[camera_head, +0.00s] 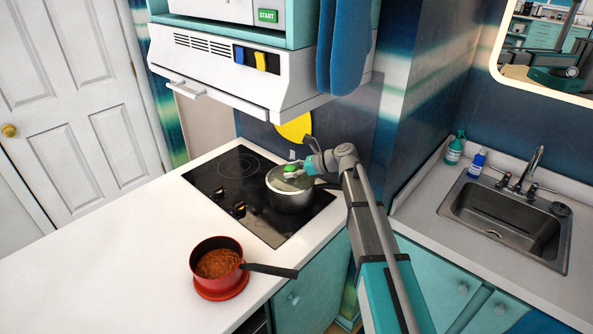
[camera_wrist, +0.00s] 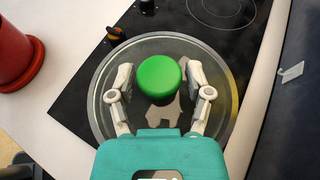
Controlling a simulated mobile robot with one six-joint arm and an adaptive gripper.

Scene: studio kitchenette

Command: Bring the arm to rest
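My gripper (camera_head: 299,169) is at the glass lid of a silver pot (camera_head: 289,199) on the cooktop. In the wrist view, the gripper (camera_wrist: 159,80) has its two fingers apart, one on each side of the lid's green knob (camera_wrist: 159,76). A gap shows between the knob and the left finger; the right finger is very close to it, and I cannot tell if it touches. The round glass lid (camera_wrist: 160,44) appears to sit on the pot. My arm reaches in from the lower right of the head view.
A red pot (camera_head: 206,262) with brown food stands on the white counter (camera_head: 120,262). The black cooktop (camera_head: 216,176) has orange-marked knobs. A white hood (camera_head: 215,78) and blue mitts (camera_head: 345,45) hang above. A sink (camera_head: 505,216) and two bottles are at right.

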